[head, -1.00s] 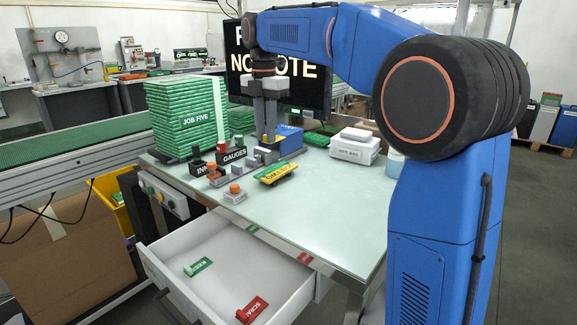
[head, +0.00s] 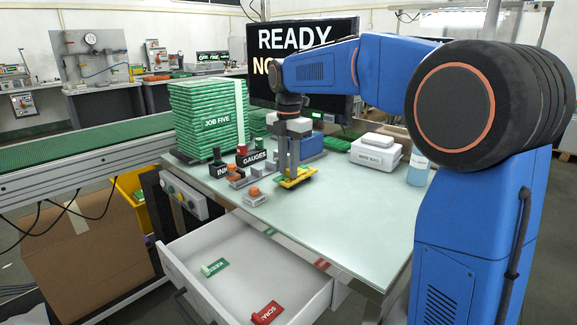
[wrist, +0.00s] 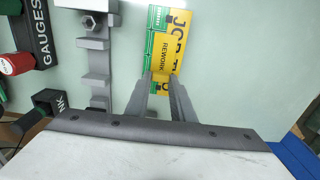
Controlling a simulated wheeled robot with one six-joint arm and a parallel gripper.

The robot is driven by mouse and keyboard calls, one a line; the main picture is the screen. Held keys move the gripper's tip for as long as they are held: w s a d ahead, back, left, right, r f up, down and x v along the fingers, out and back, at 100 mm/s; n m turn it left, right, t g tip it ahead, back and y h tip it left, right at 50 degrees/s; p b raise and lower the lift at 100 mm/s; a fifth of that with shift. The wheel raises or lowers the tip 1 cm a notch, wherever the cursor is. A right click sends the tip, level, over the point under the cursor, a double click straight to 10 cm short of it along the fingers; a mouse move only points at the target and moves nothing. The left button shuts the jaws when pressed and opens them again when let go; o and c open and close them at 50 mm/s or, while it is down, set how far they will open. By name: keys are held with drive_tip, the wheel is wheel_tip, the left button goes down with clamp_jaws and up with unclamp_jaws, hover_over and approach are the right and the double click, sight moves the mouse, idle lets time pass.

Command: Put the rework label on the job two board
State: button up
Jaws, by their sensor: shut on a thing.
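The job two board (wrist: 180,30) is a small green board with a yellow strip with black lettering, partly covered by the label. In the head view the board (head: 305,174) lies on the bench under my gripper. The yellow rework label (wrist: 160,52) is between my fingertips, lettering facing the wrist camera. My gripper (wrist: 160,77) is shut on the label's near end and points down over the board; in the head view my gripper (head: 291,173) is right at the board. The label overlaps the board; whether it touches it I cannot tell.
The gauges holder (head: 256,159) and a grey notched rack (wrist: 95,60) stand left of the board. A tall green stack marked job five (head: 207,120) is behind. An open drawer (head: 240,268) holds a green tag (head: 214,267) and a red tag (head: 267,312).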

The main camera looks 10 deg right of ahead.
drive_tip(key=o, duration=1)
wheel_tip(320, 180, up, 12)
idle(0.5)
